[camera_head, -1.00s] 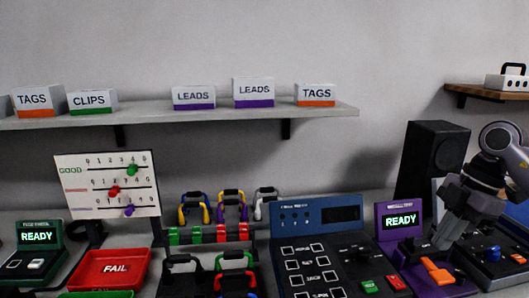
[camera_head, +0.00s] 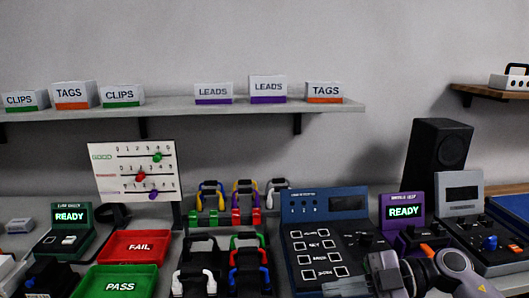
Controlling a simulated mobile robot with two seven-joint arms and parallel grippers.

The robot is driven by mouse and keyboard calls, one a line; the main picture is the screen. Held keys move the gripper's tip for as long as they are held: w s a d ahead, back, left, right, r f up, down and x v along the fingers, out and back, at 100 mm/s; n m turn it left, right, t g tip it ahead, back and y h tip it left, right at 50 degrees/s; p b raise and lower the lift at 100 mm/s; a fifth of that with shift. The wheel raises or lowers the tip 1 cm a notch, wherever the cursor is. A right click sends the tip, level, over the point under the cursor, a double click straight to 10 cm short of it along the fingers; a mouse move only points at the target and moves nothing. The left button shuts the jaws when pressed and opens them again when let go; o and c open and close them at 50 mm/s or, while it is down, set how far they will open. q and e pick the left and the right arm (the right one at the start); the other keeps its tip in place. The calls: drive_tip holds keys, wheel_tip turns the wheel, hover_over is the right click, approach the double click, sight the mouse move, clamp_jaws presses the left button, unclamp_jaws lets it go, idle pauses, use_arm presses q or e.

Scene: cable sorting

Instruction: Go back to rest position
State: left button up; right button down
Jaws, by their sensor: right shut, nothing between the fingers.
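My right gripper (camera_head: 340,288) is at the bottom right, in front of the blue keypad tester. It points left, with its fingers shut and nothing between them. Its silver and black wrist reaches in from the lower right. The gripper is apart from that device. My left gripper is not in view.
A red FAIL tray (camera_head: 137,246) and a green PASS tray (camera_head: 117,284) lie at left. Coloured cable leads stand in a rack (camera_head: 191,220) in the middle. The blue tester (camera_head: 328,204) and a black speaker (camera_head: 440,150) stand at right. A shelf (camera_head: 220,107) holds labelled boxes.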

drive_tip(key=s+d+f+m+t+h, duration=0.2)
drive_tip(key=f+m+t+h, duration=0.3)
drive_tip(key=f+m+t, duration=0.4)
drive_tip(key=s+d+f+m+t+h, duration=0.3)
drive_tip(key=f+m+t+h, duration=0.3)
drive_tip(key=m, duration=0.5)
drive_tip(key=s+d+f+m+g+h, duration=0.2)
drive_tip(key=s+f+g, duration=0.3)
drive_tip(key=s+f, duration=0.7)
drive_tip(key=shift+g, duration=0.3)
